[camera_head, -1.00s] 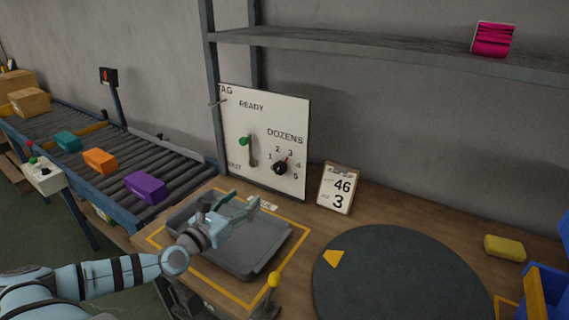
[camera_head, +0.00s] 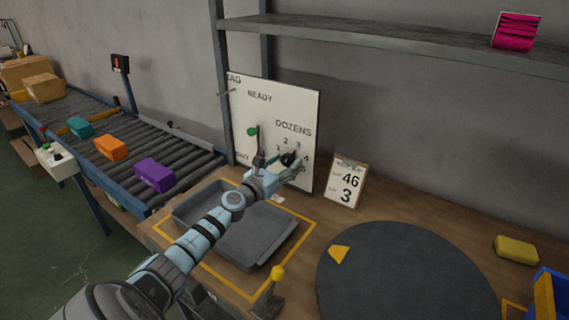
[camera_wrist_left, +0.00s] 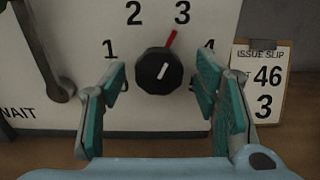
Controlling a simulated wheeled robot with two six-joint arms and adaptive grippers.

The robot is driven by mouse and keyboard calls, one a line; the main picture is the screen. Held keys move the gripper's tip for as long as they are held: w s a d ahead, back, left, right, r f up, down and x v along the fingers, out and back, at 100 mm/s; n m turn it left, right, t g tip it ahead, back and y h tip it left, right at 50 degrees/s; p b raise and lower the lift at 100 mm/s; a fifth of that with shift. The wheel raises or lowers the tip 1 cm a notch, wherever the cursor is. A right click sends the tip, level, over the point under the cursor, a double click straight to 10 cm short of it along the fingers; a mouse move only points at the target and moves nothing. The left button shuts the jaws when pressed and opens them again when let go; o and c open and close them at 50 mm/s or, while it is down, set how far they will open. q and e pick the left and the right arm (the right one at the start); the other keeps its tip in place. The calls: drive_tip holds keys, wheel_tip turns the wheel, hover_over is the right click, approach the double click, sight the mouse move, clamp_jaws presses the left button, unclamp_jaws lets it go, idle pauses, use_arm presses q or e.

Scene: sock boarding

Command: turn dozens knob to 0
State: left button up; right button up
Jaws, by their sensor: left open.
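The black dozens knob (camera_wrist_left: 158,71) is on the white panel (camera_head: 308,103). In the left wrist view its white mark and a red line lean up and to the right, the red line toward the 3. My left gripper (camera_wrist_left: 160,92) is open, with one teal finger to each side of the knob and a gap on both sides. In the head view the left gripper (camera_head: 291,168) is in front of the panel and partly covers the knob (camera_head: 288,158) and its numbers. No 0 shows on the visible part of the dial. My right gripper is not in view.
A lever with a green knob (camera_head: 252,131) is on the panel left of the dial. An issue slip clipboard (camera_head: 345,182) reading 46 and 3 stands to the right. A grey tray (camera_head: 215,245) lies below my left arm. A dark round mat (camera_head: 400,275) is at right.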

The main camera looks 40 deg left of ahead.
use_arm(q)
drive_tip(key=c, duration=1.2)
